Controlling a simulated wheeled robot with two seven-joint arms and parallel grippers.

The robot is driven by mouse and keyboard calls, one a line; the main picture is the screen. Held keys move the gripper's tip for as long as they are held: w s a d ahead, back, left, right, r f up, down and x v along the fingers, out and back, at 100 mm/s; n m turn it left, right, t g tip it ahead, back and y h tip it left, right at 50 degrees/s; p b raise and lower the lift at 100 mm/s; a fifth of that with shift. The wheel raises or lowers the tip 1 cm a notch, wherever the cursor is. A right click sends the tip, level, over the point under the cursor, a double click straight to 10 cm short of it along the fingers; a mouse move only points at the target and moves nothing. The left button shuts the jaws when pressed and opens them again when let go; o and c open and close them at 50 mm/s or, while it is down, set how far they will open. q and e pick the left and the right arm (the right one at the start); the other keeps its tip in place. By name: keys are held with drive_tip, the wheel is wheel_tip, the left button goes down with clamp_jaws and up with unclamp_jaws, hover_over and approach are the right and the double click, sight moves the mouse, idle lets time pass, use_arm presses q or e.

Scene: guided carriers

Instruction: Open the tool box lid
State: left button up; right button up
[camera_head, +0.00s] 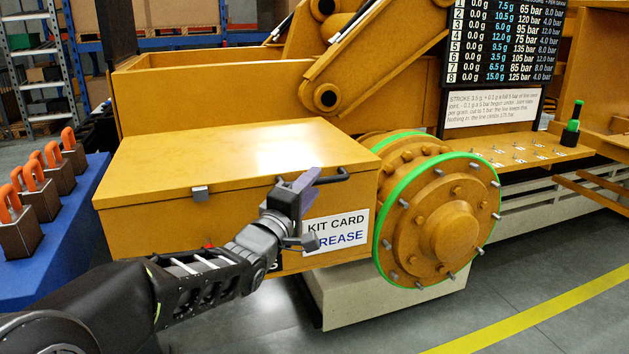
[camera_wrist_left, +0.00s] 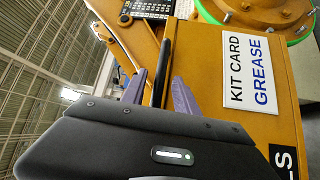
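The yellow tool box (camera_head: 225,215) stands at the centre left in the head view, with its lid (camera_head: 215,155) closed. A black bar handle (camera_head: 338,175) sits on the front edge near the right; it also shows in the left wrist view (camera_wrist_left: 167,60). A small grey latch (camera_head: 200,193) is on the front to the left. My left gripper (camera_head: 308,182) is at the handle. In the wrist view its two purple fingers are apart, with the bar appearing between them; contact cannot be told. My right gripper is out of view.
A white "KIT CARD GREASE" label (camera_head: 336,231) is on the box front. A wheel hub (camera_head: 440,225) with a green rim and studs stands close right of the box. Machine arms rise behind.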

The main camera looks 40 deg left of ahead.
use_arm(q)
drive_tip(key=shift+x, duration=0.95)
drive_tip(key=shift+c, duration=0.4)
clamp_jaws()
idle(0.3)
